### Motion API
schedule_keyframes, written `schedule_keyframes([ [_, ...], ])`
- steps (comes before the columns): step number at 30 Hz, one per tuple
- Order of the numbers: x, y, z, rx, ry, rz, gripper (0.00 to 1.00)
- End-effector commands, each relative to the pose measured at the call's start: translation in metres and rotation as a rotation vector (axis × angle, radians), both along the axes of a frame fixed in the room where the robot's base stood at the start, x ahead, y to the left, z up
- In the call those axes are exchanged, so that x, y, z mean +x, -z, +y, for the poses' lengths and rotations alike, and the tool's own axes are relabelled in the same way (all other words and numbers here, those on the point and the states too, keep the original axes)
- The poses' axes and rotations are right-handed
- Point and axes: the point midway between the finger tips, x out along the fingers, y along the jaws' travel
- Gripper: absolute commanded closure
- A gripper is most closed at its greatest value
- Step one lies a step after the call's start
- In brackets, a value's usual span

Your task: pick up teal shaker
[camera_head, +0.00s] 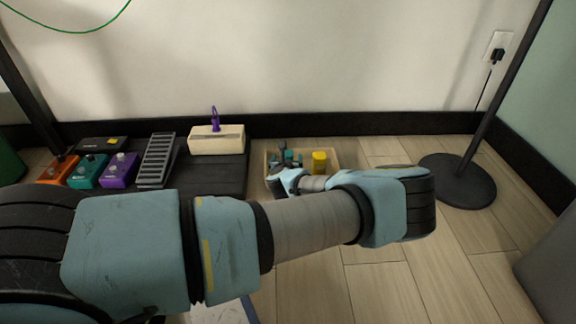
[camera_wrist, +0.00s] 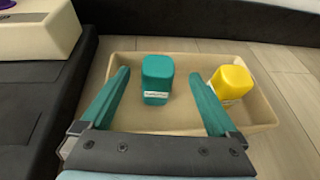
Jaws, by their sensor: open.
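The teal shaker (camera_wrist: 157,78) stands in a shallow beige tray (camera_wrist: 181,120) in the wrist view, with a white label low on its front. My gripper (camera_wrist: 162,92) is open, its two teal fingers reaching over the tray on either side of the shaker. In the wrist view there are gaps between the fingers and the shaker, and nothing is held. In the head view my gripper (camera_head: 285,158) is at the tray (camera_head: 334,158), and my arm hides the tray's near side. The shaker is hard to tell apart from my fingers there.
A yellow shaker (camera_wrist: 231,82) stands in the tray just right of my right finger; it also shows in the head view (camera_head: 319,162). A dark pedalboard (camera_head: 215,173) with several pedals and a cream box (camera_head: 216,140) lies left of the tray. A stand base (camera_head: 457,181) is at right.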

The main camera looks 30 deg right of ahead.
Motion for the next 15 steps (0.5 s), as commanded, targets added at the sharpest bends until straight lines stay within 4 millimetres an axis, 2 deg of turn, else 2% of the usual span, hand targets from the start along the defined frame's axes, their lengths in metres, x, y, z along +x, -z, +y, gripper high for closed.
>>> schedule_keyframes([
  [8, 0.023, 0.021, -0.012, -0.003, -0.003, 0.001, 0.05],
  [15, 0.04, 0.025, -0.022, -0.001, -0.004, 0.0, 0.05],
])
